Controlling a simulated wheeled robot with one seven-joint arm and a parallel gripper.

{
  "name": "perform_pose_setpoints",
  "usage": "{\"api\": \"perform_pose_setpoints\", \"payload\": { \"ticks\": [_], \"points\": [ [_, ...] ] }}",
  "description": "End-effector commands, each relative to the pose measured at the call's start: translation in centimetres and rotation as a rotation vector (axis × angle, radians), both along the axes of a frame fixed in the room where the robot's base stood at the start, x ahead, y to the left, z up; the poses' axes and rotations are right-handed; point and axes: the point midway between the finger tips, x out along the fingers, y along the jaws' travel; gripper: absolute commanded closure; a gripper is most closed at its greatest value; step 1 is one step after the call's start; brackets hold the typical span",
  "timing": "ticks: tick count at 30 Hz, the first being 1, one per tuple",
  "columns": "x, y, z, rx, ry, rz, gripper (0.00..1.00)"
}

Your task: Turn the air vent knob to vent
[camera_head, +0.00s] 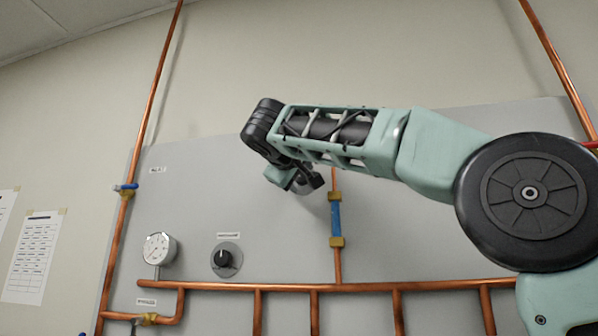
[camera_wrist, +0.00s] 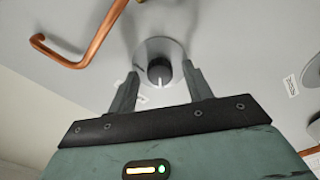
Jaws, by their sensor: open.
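A dark round knob (camera_head: 222,259) with a white pointer mark sits on a round grey plate on the wall panel, under a small label. The pointer looks roughly upright in the head view; the lettering is too small to read. In the wrist view a like-looking dark knob (camera_wrist: 160,71) shows beyond and between my spread fingers, its white mark toward the bottom of the picture. My gripper (camera_wrist: 159,69) is open and empty, and no touch with the knob shows. In the head view my gripper (camera_head: 303,180) is partly hidden by my wrist, up and right of the knob.
A round gauge (camera_head: 160,248) is left of the knob. A copper pipe (camera_head: 350,286) runs below it, and a vertical pipe with a blue section (camera_head: 336,218) stands to the right. In the wrist view a bent copper pipe (camera_wrist: 93,47) lies upper left.

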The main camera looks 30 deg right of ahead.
Motion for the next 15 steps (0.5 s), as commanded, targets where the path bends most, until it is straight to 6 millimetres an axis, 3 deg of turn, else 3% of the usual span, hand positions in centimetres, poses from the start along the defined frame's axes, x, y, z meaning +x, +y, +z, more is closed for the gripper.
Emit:
{"api": "perform_pose_setpoints", "payload": {
  "ticks": [7,12,15],
  "points": [
    [0.05,-0.01,-0.04,0.0,0.0,0.0,0.52],
    [0.04,0.02,-0.04,0.0,0.0,0.001,0.94],
    [0.05,0.02,-0.05,0.0,0.0,0.001,0.94]
  ]
}}
